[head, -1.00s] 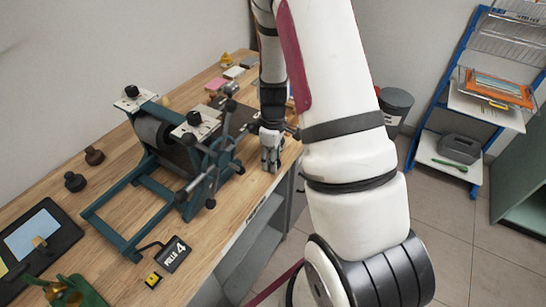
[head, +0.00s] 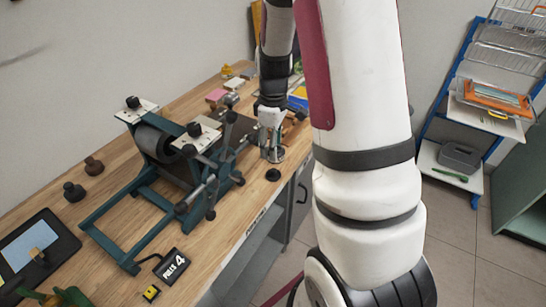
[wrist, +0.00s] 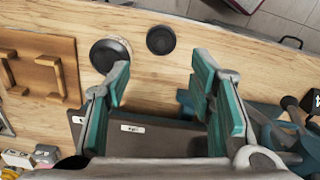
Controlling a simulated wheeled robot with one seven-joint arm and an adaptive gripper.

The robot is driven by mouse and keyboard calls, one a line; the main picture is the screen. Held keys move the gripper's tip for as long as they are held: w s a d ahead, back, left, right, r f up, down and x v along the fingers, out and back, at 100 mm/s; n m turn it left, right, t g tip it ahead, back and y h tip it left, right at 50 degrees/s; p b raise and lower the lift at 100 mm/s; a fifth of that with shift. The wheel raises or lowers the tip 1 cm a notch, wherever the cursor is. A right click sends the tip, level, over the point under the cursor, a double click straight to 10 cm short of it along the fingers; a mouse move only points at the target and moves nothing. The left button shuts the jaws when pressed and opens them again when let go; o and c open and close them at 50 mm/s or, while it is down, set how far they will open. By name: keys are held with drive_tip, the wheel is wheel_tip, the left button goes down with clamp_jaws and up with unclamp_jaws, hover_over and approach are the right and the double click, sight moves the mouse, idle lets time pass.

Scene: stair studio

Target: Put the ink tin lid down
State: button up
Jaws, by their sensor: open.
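The ink tin lid (head: 273,174), a flat dark disc, lies on the wooden bench near its front edge. It also shows in the wrist view (wrist: 161,40), apart from the fingers. A round tin (wrist: 110,54) with a dark top and pale rim stands beside it, to the left in the wrist view. My gripper (wrist: 160,75) is open and empty, its teal-padded fingers spread wide. In the head view my gripper (head: 270,140) hangs just above the bench beyond the lid, partly in front of the tin.
A teal press (head: 165,180) with handles stands left of my gripper and shows at right in the wrist view. A wooden frame (wrist: 40,70) lies at left in the wrist view. A "PULLS 4" counter (head: 172,265) sits nearer. Bare bench lies around the lid.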

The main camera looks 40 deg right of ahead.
wheel_tip(320, 180, up, 2)
drive_tip(key=shift+r, duration=0.1)
drive_tip(key=shift+s, duration=0.1)
idle(0.6)
